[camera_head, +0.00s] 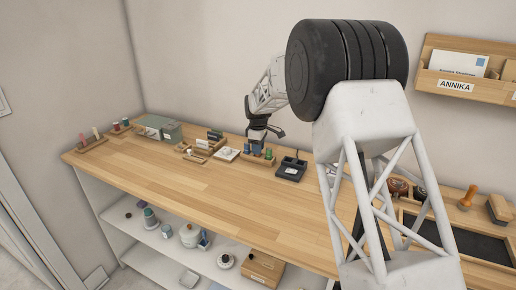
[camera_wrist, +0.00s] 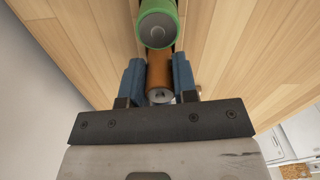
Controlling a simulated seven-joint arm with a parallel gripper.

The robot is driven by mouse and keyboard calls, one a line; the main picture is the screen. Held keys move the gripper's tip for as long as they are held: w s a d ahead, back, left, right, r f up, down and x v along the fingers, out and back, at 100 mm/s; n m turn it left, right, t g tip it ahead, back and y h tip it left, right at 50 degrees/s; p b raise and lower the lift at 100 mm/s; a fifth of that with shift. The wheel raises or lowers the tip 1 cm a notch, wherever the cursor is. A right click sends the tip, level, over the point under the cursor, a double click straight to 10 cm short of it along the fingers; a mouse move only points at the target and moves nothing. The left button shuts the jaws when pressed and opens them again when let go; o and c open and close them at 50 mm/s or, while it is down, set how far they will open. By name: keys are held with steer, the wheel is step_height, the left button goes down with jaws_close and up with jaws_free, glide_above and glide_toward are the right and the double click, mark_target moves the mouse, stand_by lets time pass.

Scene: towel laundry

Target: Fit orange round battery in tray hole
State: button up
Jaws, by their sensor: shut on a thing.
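My gripper (camera_wrist: 158,82) is shut on the orange round battery (camera_wrist: 159,70), which sits between its two blue finger pads in the wrist view. A green round battery (camera_wrist: 157,26) is close beyond it, end toward the camera. In the head view my gripper (camera_head: 257,144) is low over a small wooden tray (camera_head: 257,160) near the back of the bench. Small coloured pieces stand in this tray. The orange battery cannot be made out clearly in the head view. The tray holes and the far end of the orange battery are hidden.
A black device (camera_head: 291,169) stands just right of the tray. A white item (camera_head: 226,153) on a wooden base and other wooden holders stand to the left. A grey-green box (camera_head: 158,128) is further left. The front of the bench (camera_head: 190,180) is clear.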

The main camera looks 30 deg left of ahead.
steer(key=shift+f, duration=0.4)
stand_by(0.3)
steer(key=o, duration=1.5)
steer(key=shift+r, duration=0.15)
steer(key=shift+r, duration=3.3)
